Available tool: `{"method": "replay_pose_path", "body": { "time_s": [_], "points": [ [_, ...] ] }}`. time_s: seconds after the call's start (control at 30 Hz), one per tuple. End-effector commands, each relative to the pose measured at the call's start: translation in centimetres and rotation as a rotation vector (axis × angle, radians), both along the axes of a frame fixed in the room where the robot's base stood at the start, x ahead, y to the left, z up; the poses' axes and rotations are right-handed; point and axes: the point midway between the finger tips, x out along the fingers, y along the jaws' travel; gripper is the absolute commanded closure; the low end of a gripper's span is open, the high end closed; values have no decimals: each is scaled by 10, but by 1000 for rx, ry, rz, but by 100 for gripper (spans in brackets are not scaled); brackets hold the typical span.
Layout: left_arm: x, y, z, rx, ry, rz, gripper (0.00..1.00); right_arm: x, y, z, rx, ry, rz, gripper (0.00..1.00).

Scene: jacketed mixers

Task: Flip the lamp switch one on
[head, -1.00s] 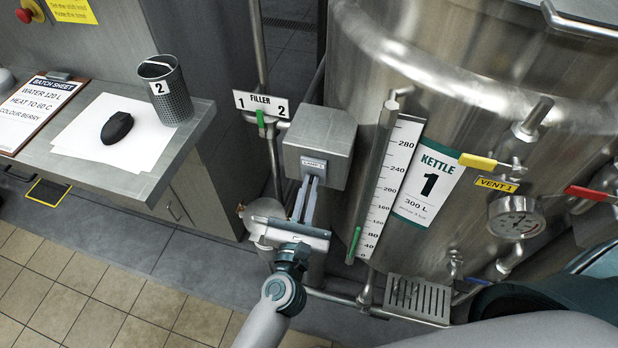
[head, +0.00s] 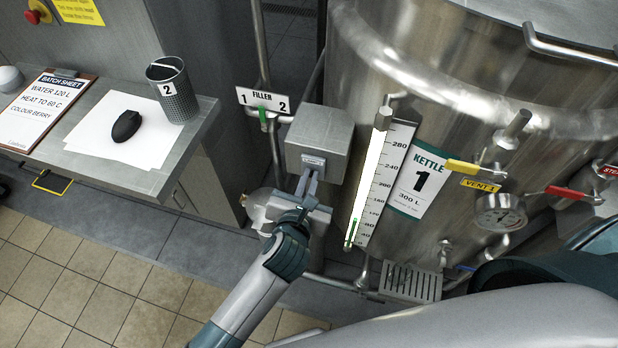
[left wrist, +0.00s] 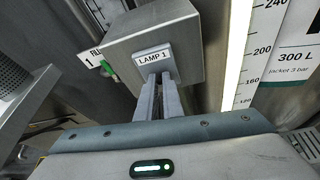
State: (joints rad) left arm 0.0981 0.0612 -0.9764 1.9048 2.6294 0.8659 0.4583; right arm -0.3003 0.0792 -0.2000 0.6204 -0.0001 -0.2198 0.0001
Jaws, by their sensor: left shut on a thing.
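The lamp switch one box is a grey metal box (head: 320,142) beside kettle 1. In the left wrist view the box (left wrist: 150,45) bears a label (left wrist: 153,57) reading LAMP 1. My left gripper (head: 307,176) reaches up to the box's front, just below the label. Its fingers (left wrist: 158,88) are close together, shut at the switch, whose lever they hide. The sight-glass strip (head: 370,178) beside the kettle's level scale glows bright white. My right gripper is not in view.
Kettle 1 (head: 450,90) stands close at the right with a yellow vent handle (head: 462,167), a red handle (head: 567,192) and a gauge (head: 498,213). A FILLER sign (head: 262,100) is behind the box.

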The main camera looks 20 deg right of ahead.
Motion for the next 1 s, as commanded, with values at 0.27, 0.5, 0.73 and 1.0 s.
{"method": "replay_pose_path", "body": {
  "time_s": [0.27,0.5,0.73,1.0],
  "points": [
    [1,-2,3,54,85,-1,100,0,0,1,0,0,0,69],
    [0,-1,2,69,105,0,100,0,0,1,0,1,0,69],
    [0,-1,2,69,106,0,100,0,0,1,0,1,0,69],
    [1,-1,3,67,102,1,75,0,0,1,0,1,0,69]
  ]
}}
